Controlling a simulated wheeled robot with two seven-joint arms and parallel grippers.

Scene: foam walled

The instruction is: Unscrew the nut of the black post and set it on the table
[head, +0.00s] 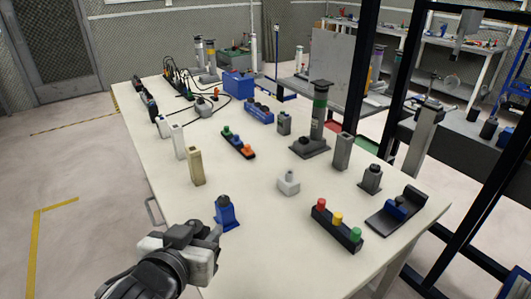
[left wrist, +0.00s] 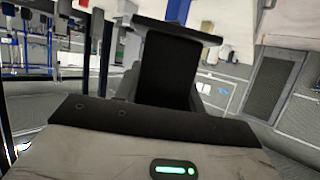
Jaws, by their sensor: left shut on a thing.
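My left gripper (head: 207,235) is over the near left part of the table (head: 262,225), close beside a small blue post with a dark top (head: 227,213). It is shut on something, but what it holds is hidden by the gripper. In the left wrist view dark gripper parts (left wrist: 170,70) fill the middle, and no nut can be made out. No post is plainly black in the head view. The darkest small one is a dark grey post with a black top (head: 370,181), standing upright at the right. My right gripper is not in view.
A white post (head: 288,184) stands mid-table. A block with red, yellow and green knobs (head: 337,229) and a black holder (head: 396,213) lie at the near right. A beige block (head: 196,167) stands behind the blue post. The table is bare between the blue post and the knob block.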

